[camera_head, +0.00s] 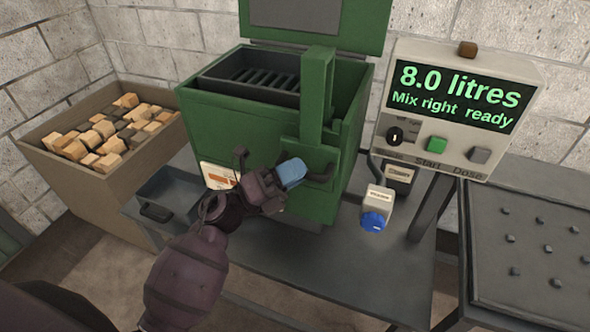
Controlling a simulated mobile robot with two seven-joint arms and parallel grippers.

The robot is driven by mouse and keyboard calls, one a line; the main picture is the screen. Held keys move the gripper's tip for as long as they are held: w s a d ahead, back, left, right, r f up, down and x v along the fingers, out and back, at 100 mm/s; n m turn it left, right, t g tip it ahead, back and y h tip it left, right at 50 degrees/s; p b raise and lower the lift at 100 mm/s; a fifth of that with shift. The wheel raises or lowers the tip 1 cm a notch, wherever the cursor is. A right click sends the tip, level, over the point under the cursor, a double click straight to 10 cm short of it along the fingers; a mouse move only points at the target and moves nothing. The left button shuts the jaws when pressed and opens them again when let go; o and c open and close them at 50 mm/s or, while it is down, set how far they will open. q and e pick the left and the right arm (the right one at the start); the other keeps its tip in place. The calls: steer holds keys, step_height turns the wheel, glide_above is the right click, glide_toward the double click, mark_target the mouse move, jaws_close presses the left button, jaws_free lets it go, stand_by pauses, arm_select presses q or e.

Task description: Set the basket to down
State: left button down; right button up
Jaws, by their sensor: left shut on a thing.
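The green machine (240,135) stands on the grey table with its lid up. The dark basket (225,84) with a slatted floor shows in its open top, near the rim. A green upright (317,95) rises at the front, with a green plate and a dark handle (321,177) below it. My left gripper (284,178) is at this handle on the machine's front and is shut on it. A light blue piece shows at its fingertips. The gripper hides the handle's middle. My right gripper is not in view.
A control panel (455,100) reads "8.0 litres, Mix right ready". A grey tray (178,190) lies left, beside a bin (65,172) of wooden blocks. A dark studded table (535,215) stands right. The table front is clear.

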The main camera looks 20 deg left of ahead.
arm_select(q)
step_height(320, 180, down, 14)
steer(key=b, duration=0.8)
steer(key=shift+r, duration=0.15)
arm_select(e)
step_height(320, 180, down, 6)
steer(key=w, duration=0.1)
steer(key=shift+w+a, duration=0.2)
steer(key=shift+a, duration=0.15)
arm_select(q)
steer(key=c, duration=1.4)
jaws_free()
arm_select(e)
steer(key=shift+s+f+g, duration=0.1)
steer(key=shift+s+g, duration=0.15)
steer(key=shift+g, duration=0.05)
arm_select(q)
steer(key=shift+r, duration=0.1)
